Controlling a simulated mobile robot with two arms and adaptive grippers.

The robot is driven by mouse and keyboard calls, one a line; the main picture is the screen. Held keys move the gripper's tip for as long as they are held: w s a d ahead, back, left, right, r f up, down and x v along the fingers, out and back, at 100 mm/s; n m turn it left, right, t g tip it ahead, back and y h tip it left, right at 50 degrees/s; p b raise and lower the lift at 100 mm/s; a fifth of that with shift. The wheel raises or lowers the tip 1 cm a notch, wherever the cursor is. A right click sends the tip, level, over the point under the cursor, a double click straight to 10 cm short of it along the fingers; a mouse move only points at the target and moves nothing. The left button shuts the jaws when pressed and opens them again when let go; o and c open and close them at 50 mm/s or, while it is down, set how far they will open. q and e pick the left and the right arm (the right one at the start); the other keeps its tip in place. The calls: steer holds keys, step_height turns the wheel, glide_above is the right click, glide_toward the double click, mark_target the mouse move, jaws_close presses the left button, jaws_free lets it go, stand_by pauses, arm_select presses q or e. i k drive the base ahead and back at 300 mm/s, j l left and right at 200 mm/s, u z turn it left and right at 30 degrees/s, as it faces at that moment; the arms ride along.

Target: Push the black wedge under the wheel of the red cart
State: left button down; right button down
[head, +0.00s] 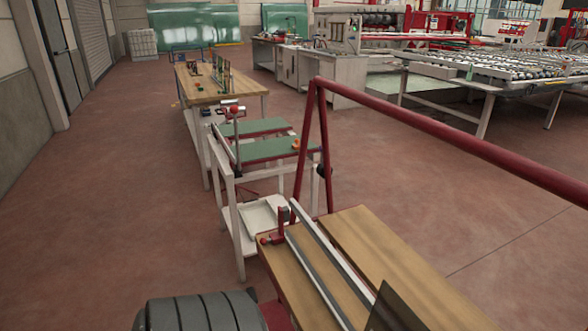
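Part of what looks like the red cart fills the lower right: a tall red tube frame (440,130) rises over a wooden deck (375,245) with metal rails on it. A dark, ribbed, rounded thing (200,314) at the bottom edge looks like a tyre; its lower part is cut off. I cannot make out a black wedge. A dark flat piece (395,312) with a pointed corner stands at the bottom edge of the deck; I cannot tell what it is. Neither of my grippers is in view.
A white-legged stand (238,225) with green tops is just beyond the deck. A wooden workbench (205,88) stands behind it. A roller table (500,70) is at the right. The reddish floor (110,200) on the left is clear.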

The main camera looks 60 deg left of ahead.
mark_target(251, 292)
steer(key=u, duration=2.5)
steer(key=k, duration=0.25)
steer(key=k+u, duration=0.15)
steer(key=u, duration=0.2)
steer(key=k+j+u, duration=0.15)
steer(key=u, duration=0.2)
steer(key=i+j, duration=0.15)
steer(key=i, duration=0.55)
steer(key=i+j, duration=0.1)
steer(key=i, duration=0.55)
steer(key=i+j, duration=0.15)
steer(key=i, duration=0.55)
steer(key=i+z, duration=0.2)
steer(key=i, duration=0.8)
steer(key=i+z, duration=0.15)
steer(key=i, duration=0.85)
steer(key=i+z, duration=0.25)
steer(key=z, duration=0.15)
steer(key=i+z, duration=0.55)
steer(key=z, duration=0.2)
steer(key=i+j+z, duration=0.15)
steer(key=z, duration=0.2)
steer(key=j+z, duration=0.15)
steer(key=z, duration=2.4)
